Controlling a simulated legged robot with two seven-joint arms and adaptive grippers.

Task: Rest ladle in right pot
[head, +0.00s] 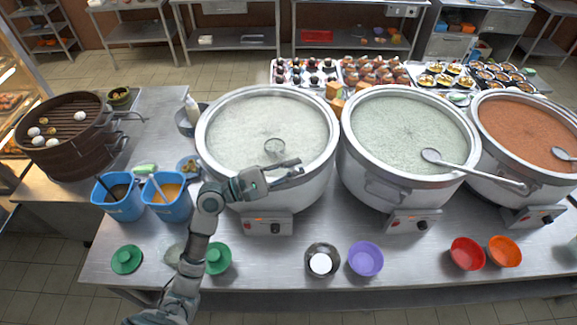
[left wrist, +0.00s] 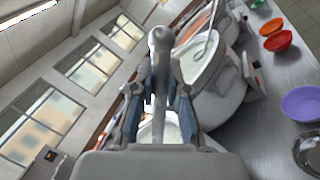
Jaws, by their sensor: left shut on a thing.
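My left gripper (head: 290,172) is at the front rim of the left pot (head: 213,165), which holds pale congee. It is shut on a grey ladle, whose handle stands between the fingers (left wrist: 158,110) in the left wrist view. My right gripper is out of view.
Along the front of the counter stand a metal bowl (head: 322,261), a purple bowl (head: 366,258), a red bowl (head: 467,254) and an orange bowl (head: 504,251). Blue tubs (head: 120,207) and a brown steamer (head: 70,150) are at left. Trays of food (head: 376,72) lie behind the pots.

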